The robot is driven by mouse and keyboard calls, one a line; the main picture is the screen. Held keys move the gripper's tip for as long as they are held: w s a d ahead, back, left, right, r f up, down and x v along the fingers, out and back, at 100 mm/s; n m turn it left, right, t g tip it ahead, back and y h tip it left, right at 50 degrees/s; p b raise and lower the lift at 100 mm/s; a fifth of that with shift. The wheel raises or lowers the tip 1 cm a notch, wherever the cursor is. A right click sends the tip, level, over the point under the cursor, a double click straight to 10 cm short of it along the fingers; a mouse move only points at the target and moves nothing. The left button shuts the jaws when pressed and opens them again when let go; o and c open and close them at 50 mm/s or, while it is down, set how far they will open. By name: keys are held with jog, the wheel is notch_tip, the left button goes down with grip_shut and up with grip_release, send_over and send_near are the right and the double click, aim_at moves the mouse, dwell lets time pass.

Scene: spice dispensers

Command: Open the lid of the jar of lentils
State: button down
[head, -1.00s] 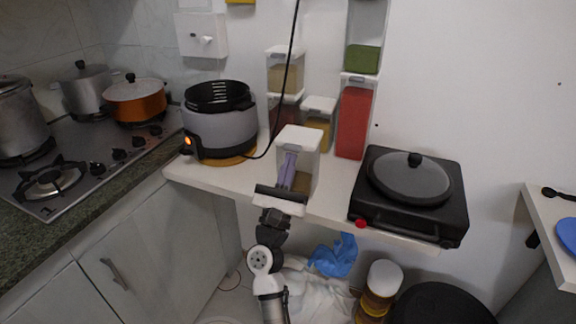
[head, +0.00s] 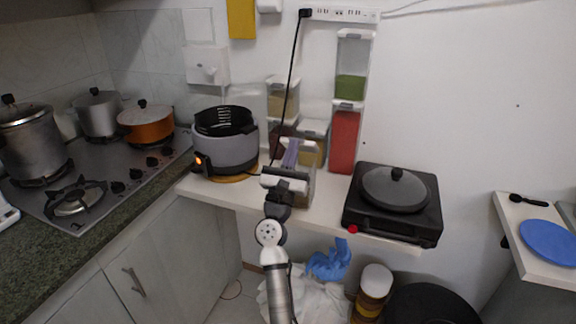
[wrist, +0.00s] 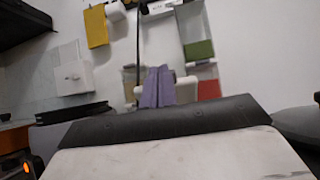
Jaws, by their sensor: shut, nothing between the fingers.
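A clear jar with brown contents (head: 309,188), which I take for the lentils, stands at the shelf's front edge, behind my gripper. Its upper edge is partly hidden, and I cannot tell whether its white lid is open or shut. My gripper (head: 291,151) has its purple fingers together, pointing up and away at the height of the jar's top. In the wrist view the shut fingers (wrist: 158,86) rise in the middle, with nothing seen between them. I cannot tell whether they touch the jar.
A jar with yellow contents (head: 313,152) stands behind. A red dispenser (head: 343,142) is to the right, with a green-filled one (head: 350,88) above. A grey cooker (head: 224,148) stands left, a black hotplate (head: 392,215) right. A black cable (head: 290,85) hangs down behind my gripper.

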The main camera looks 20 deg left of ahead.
jog(key=shift+s+r+x, duration=0.15)
jog(key=shift+x, duration=1.1)
jog(key=shift+s+r+x, duration=0.1)
jog(key=shift+r+x, duration=0.1)
jog(key=shift+x, duration=1.05)
